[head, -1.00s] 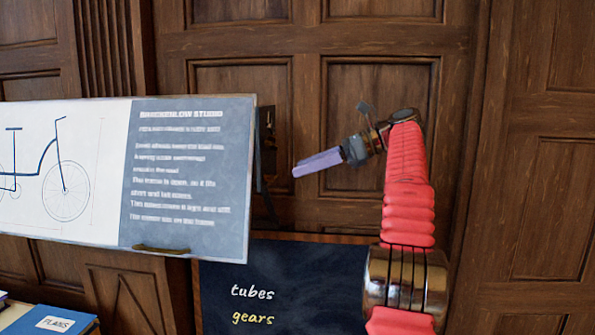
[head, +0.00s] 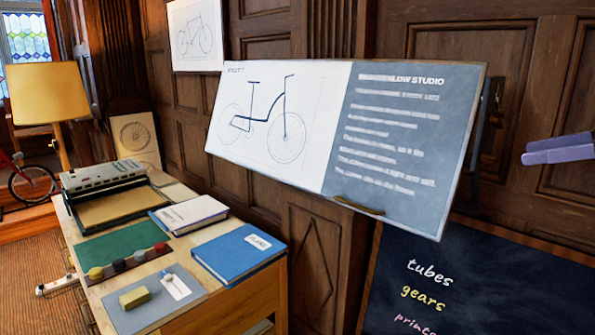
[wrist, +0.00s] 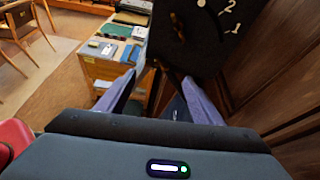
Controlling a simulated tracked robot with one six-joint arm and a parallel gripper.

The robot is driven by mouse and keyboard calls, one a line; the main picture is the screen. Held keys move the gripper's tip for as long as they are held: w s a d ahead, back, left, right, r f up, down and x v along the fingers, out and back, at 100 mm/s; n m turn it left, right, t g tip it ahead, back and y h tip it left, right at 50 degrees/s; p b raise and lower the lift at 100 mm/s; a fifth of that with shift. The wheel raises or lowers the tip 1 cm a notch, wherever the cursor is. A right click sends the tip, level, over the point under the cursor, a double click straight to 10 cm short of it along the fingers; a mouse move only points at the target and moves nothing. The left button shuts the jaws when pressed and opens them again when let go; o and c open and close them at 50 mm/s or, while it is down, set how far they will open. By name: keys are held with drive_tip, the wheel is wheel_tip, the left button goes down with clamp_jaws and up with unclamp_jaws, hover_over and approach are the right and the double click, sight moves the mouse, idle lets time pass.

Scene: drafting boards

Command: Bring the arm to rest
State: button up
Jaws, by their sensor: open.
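My gripper (head: 528,154) shows only as pale purple fingers at the right edge of the head view, raised in front of the dark wood panelling. The rest of my arm is out of that view. In the wrist view the two purple fingers (wrist: 158,78) stand apart with nothing between them, so my gripper is open and empty. In the head view the fingers are to the right of the tilted drafting board (head: 420,140), which bears a bicycle drawing and a grey text panel. I cannot tell the depth between them.
A wooden desk (head: 222,306) at left holds a blue book (head: 238,262), a pale book (head: 188,214), a typewriter-like machine (head: 102,177) and a yellow block (head: 134,298). A chalkboard (head: 500,275) stands below the board. Carpet (head: 40,270) lies left of the desk.

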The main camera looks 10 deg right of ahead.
drive_tip(key=w+d+f+n+g+h, duration=0.1)
drive_tip(key=d+f+n+h, duration=0.1)
drive_tip(key=f, duration=0.5)
drive_tip(key=w+d+f+n+g+h, duration=0.1)
drive_tip(key=d+f+n+h, duration=0.1)
drive_tip(key=f, duration=0.6)
drive_tip(key=s+a+f+n+g+h, duration=0.1)
drive_tip(key=s+a+f+n+g, duration=0.1)
drive_tip(key=a+f+n, duration=0.45)
drive_tip(key=s+a+f+n+g+h, duration=0.1)
drive_tip(key=s+a+f+n, duration=0.15)
drive_tip(key=a, duration=0.75)
drive_tip(key=s+a+f+n+g+h, duration=0.25)
drive_tip(key=a+n, duration=0.25)
drive_tip(key=a, duration=0.3)
drive_tip(key=s+a+f+n+t, duration=0.1)
drive_tip(key=s+a+n, duration=0.4)
drive_tip(key=a, duration=0.6)
drive_tip(key=s+a+f+n+t, duration=0.1)
drive_tip(key=s+a+f+n, duration=0.2)
drive_tip(key=s+a, duration=0.6)
drive_tip(key=shift+a+f+n, duration=0.15)
drive_tip(key=shift+a+n, duration=0.75)
drive_tip(key=shift+a, duration=0.25)
drive_tip(key=shift+c, duration=0.5)
